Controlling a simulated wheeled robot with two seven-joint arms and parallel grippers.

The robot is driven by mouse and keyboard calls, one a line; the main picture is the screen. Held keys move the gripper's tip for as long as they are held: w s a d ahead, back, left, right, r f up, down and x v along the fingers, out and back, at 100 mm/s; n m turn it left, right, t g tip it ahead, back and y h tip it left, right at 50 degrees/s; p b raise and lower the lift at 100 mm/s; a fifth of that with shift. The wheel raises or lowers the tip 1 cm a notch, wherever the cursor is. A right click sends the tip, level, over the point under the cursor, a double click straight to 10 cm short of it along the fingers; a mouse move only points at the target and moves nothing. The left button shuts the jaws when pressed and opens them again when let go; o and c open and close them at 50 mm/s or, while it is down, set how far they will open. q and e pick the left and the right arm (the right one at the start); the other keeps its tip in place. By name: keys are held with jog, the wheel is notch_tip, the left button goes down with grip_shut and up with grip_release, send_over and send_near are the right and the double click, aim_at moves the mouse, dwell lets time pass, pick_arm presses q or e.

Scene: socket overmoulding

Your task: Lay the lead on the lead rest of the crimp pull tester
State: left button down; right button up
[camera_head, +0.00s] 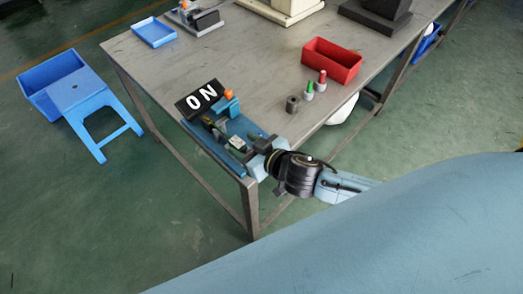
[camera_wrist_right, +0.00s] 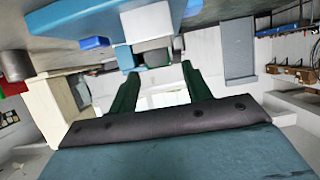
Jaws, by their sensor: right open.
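I cannot make out the lead or tell the lead rest apart from the other small parts. My left gripper is not in view.
A red bin (camera_head: 331,62), red-capped and green-capped bottles (camera_head: 308,92) and a dark grey cylinder (camera_head: 292,104) stand on the table to the right. A blue tray (camera_head: 153,33) lies at the far left. The table's middle (camera_head: 255,60) is clear.

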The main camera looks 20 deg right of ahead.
jog(key=v, duration=0.7)
jog(key=shift+s+r, duration=0.2)
jog(key=shift+s, duration=0.05)
